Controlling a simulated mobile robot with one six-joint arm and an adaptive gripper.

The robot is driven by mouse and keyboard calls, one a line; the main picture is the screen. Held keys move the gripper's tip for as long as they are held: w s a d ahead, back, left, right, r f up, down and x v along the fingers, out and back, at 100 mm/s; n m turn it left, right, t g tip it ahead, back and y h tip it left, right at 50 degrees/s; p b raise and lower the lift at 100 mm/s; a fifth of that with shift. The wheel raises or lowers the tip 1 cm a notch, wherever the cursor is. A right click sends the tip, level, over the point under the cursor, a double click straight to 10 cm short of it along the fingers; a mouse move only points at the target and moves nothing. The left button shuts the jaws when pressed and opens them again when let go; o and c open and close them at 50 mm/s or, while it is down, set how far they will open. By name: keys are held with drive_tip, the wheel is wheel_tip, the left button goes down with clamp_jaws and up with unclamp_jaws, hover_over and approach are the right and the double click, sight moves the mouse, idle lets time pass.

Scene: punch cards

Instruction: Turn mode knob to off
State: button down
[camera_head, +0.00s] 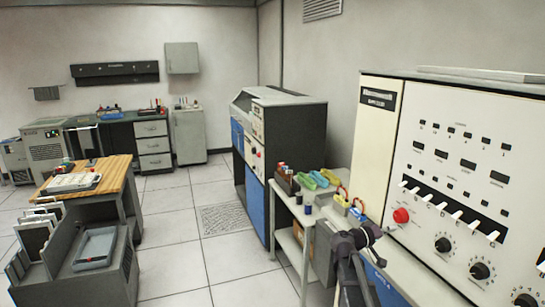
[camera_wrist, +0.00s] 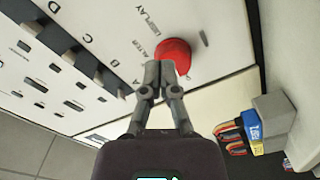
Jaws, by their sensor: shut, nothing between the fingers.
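The cream control panel (camera_head: 445,130) stands at the right, with black rotary knobs along its lower part: one at left (camera_head: 443,244), one in the middle (camera_head: 481,270) and one at the bottom edge (camera_head: 527,299). I cannot tell which is the mode knob, as the lettering is too small. A round red control (camera_head: 401,215) sits left of them; it also shows in the wrist view (camera_wrist: 174,55). My gripper (camera_head: 370,232) is shut and empty, left of and below the red control. In the wrist view my gripper's fingertips (camera_wrist: 158,76) overlap the red control's lower edge; contact is unclear.
A row of white lever switches (camera_head: 442,207) runs above the knobs. A side table (camera_head: 300,207) with colored items stands left of the panel. A blue-sided machine (camera_head: 285,140) is behind it. Tiled floor (camera_head: 180,255) is open at centre left.

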sight(409, 225)
drive_tip(key=shift+s+a, duration=0.1)
drive_tip(key=shift+a, duration=0.1)
drive_tip(key=shift+w+a+f+b, duration=0.2)
drive_tip(key=shift+a+f+b, duration=0.1)
drive_tip(key=shift+f+b, duration=0.2)
drive_tip(key=shift+w+a+f+b, duration=0.15)
drive_tip(key=shift+a+f+b, duration=0.15)
drive_tip(key=shift+f+b, duration=0.15)
drive_tip(key=shift+w+d, duration=0.1)
drive_tip(key=shift+d, duration=0.05)
drive_tip(key=shift+x, duration=3.35)
drive_tip(key=shift+w+r, duration=0.2)
drive_tip(key=shift+r+p, duration=0.1)
drive_tip(key=shift+p, duration=0.25)
drive_tip(key=shift+s, duration=0.4)
